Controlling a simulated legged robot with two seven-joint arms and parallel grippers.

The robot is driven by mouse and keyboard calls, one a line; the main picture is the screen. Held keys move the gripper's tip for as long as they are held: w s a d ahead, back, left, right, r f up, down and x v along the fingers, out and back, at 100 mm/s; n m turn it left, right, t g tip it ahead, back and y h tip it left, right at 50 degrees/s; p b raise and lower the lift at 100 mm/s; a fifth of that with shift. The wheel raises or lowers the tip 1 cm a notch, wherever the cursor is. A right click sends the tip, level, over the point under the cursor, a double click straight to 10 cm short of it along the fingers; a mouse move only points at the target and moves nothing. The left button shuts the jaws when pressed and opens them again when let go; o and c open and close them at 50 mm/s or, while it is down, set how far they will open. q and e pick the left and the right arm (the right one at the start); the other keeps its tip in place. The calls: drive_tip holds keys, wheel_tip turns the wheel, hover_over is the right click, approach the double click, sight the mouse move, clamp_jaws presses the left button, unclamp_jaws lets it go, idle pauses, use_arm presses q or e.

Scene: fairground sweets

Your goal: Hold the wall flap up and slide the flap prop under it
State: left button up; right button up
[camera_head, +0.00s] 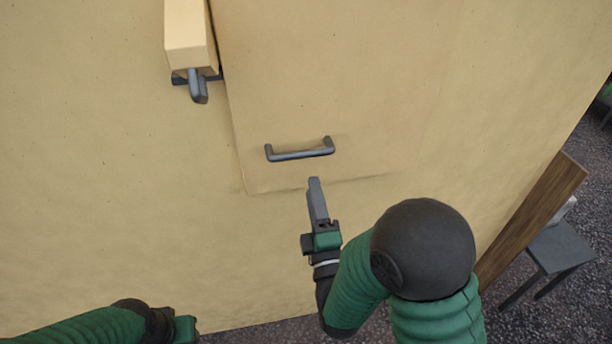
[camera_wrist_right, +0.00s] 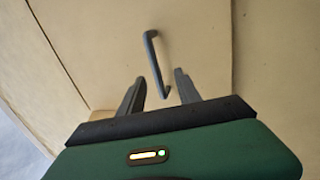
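The wall flap (camera_head: 345,85) is a tan panel lying against the tan wall, with a dark grey bar handle (camera_head: 300,153) near its lower edge. My right gripper (camera_head: 315,183) is just below that edge, under the handle, holding nothing. In the right wrist view its two fingers (camera_wrist_right: 160,85) are spread, and the handle (camera_wrist_right: 157,65) runs down between and beyond them, apparently untouched. A pale tan block (camera_head: 188,35), perhaps the flap prop, sits in a dark bracket left of the flap; its top is cut off. My left gripper (camera_head: 184,329) shows only its green body at bottom left; its fingers cannot be made out.
The dark bracket (camera_head: 197,88) sticks out from the wall beside the flap's left edge. A brown wooden post (camera_head: 530,218) stands at the wall's right end, with a grey stool (camera_head: 560,248) beyond. The wall left of the flap is bare below the bracket.

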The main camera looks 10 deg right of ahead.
drive_tip(key=x, duration=0.7)
drive_tip(key=shift+w+a+r+n+b, duration=0.3)
drive_tip(key=shift+a+r, duration=0.05)
drive_tip(key=shift+r, duration=0.2)
clamp_jaws()
drive_tip(key=shift+a, duration=0.1)
